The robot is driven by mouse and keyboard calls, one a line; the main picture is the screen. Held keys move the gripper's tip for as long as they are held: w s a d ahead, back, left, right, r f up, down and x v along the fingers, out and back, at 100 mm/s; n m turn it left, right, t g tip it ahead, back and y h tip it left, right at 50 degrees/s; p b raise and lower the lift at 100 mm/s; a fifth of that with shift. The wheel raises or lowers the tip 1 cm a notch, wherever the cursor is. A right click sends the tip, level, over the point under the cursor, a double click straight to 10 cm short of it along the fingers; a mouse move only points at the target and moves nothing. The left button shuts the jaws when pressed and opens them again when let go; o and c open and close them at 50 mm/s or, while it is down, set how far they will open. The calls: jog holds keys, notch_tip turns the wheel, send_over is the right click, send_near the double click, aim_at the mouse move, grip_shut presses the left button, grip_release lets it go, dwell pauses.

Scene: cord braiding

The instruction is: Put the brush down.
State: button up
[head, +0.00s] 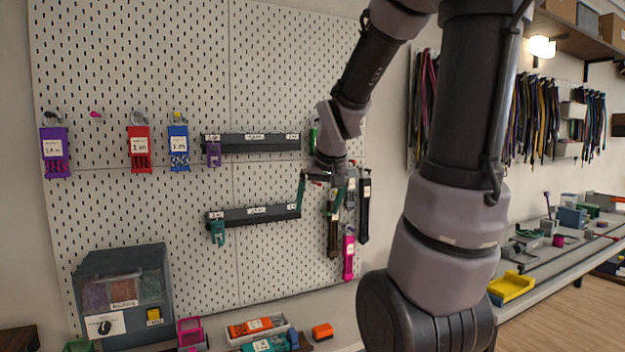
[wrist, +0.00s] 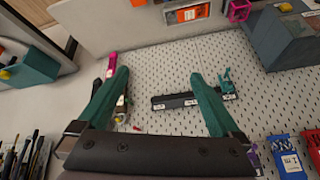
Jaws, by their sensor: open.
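My gripper (head: 320,196) is in front of the pegboard (head: 200,90), right of its two dark label bars. In the wrist view my gripper (wrist: 160,76) has its green fingers wide apart, with nothing held between them. Several tools hang at the board's right edge: a dark-handled one (head: 333,238), a black one (head: 364,212) and a magenta one (head: 348,260). I cannot tell which of them is the brush. In the wrist view the magenta tool (wrist: 112,62) shows beside the left finger, which partly hides the others.
The lower dark bar (head: 252,215) is close left of my gripper. Purple, red (head: 139,148) and blue (head: 178,147) packs hang further left. A grey bin box (head: 122,295) and an orange-labelled tray (head: 256,328) stand below. A bench (head: 560,255) runs along the right.

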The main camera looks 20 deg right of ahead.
jog(key=s+a+r+y, duration=0.1)
jog(key=s+a+r, duration=0.2)
jog(key=s, duration=0.3)
jog(key=s+a+r+y, duration=0.1)
jog(key=s+a+r, duration=0.3)
jog(key=s, duration=0.3)
jog(key=shift+s+a+r+m+t+y, duration=0.15)
jog(key=shift+r+m+t+y, duration=0.25)
jog(key=shift+r, duration=0.2)
